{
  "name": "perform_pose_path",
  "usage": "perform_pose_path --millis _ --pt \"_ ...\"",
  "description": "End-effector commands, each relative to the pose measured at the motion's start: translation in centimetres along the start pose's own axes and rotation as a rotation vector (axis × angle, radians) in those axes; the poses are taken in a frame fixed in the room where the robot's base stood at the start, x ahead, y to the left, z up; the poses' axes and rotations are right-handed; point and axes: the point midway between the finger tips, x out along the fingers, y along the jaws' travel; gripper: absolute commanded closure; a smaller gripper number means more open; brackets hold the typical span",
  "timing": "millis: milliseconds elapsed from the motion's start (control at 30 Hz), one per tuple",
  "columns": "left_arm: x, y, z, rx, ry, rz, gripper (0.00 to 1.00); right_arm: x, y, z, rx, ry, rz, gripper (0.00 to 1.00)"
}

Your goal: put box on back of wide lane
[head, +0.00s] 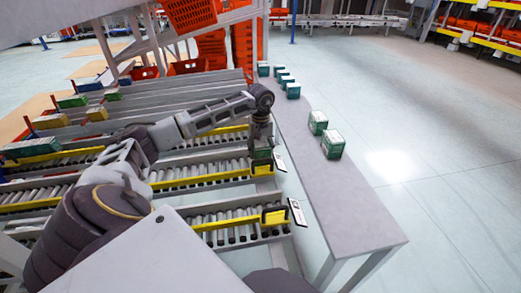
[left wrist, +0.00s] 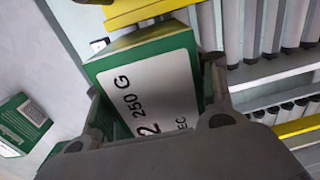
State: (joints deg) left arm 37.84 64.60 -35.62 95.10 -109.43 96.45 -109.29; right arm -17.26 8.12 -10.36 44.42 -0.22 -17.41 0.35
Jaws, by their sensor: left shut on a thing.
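My left gripper (head: 261,144) points down over the front end of a roller lane (head: 205,173) with yellow rails. It is shut on a green and white box (head: 262,154). In the left wrist view the held box (left wrist: 150,80) sits between both fingers, its white label "250 G" facing the camera. A yellow rail (left wrist: 145,12) and rollers (left wrist: 270,25) show close beyond the box. Whether the box touches the lane cannot be told. My right gripper is not in view.
A long grey bench (head: 345,195) right of the lanes holds several green boxes (head: 332,144); its near end is clear. One box (left wrist: 22,125) shows in the left wrist view. A nearer lane (head: 235,229) looks empty. Other boxes (head: 35,147) lie at the lanes' far left ends.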

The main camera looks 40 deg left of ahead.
Motion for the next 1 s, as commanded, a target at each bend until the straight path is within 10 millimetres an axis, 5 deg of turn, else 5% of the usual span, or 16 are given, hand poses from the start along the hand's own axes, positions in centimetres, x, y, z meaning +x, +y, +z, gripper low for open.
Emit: perform_pose_path --millis 67,100,267,1000 --pt "-0.03 0.02 0.00 0.000 0.000 0.001 0.73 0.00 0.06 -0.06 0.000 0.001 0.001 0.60" --pt "-0.02 0.02 0.00 0.000 0.000 0.001 0.41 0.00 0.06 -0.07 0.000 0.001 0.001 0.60" --pt "-0.01 0.02 0.01 0.000 0.000 0.001 0.21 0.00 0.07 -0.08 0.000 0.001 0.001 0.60" --pt "-0.07 0.04 -0.13 0.001 -0.001 0.001 0.20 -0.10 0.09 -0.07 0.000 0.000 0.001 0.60"
